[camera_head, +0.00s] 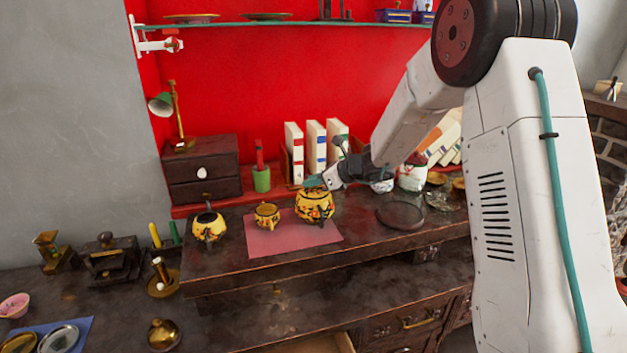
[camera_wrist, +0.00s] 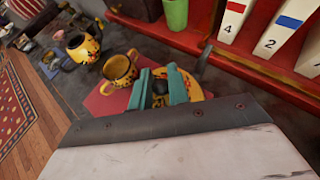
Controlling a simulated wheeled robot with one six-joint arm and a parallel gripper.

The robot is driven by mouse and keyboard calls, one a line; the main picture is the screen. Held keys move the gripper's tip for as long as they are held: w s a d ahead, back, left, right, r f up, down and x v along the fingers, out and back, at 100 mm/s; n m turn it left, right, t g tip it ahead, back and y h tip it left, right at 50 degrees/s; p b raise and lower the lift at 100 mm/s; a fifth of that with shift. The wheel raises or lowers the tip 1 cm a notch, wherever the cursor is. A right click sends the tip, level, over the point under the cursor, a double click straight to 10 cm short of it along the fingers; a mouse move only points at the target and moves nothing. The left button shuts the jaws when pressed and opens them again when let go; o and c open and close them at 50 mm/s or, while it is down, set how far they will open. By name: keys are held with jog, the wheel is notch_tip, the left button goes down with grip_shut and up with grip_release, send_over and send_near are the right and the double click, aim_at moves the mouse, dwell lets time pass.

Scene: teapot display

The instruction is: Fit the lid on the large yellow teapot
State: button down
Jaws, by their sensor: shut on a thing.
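The large yellow teapot (camera_head: 314,209) with a dark floral pattern stands upright on a pink mat (camera_head: 262,243) on the dark bench. My gripper (camera_head: 314,183) is right above its top, with teal fingertips pointing down. In the wrist view the fingers (camera_wrist: 160,88) are shut on the lid's small dark knob, with yellow patterned surface (camera_wrist: 190,84) showing behind them. The lid is mostly hidden by the fingers. I cannot tell whether it touches the teapot's rim.
A smaller yellow pot (camera_head: 266,215) stands on the mat to the left. Another yellow and black teapot (camera_head: 208,226) stands further left. Behind are a green cup (camera_head: 262,181), books (camera_head: 316,148) and a drawer box (camera_head: 202,169). A dark round plate (camera_head: 400,215) lies to the right.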

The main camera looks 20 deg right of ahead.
jog(key=c, duration=1.3)
grip_release()
jog(key=shift+o, duration=0.2)
jog(key=v, duration=0.7)
jog(key=shift+s+d+r, duration=0.15)
jog(key=shift+s+d, duration=0.05)
jog(key=shift+d, duration=0.05)
